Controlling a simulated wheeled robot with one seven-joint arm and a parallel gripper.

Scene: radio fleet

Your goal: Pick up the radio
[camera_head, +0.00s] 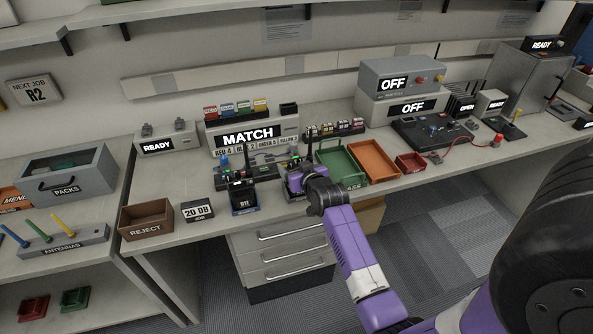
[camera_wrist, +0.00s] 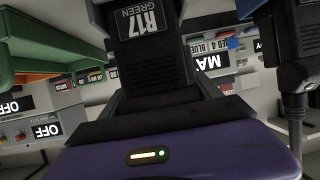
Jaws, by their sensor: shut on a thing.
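A black radio (camera_wrist: 150,45) labelled R17 GREEN fills the upper middle of the wrist view. My gripper (camera_wrist: 155,98) is shut on it. In the head view my purple gripper (camera_head: 298,180) is at the front of the bench, and the arm hides most of the held radio. I cannot tell whether the radio is clear of its stand. Another dark radio (camera_head: 243,194), labelled R11, stands upright in a holder to the left of my gripper.
A green tray (camera_head: 341,165), an orange tray (camera_head: 373,160) and a small red tray (camera_head: 410,163) sit right of my gripper. A MATCH display unit (camera_head: 285,127) stands behind. A brown REJECT box (camera_head: 147,218) and a 20 DB block (camera_head: 197,210) are to the left.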

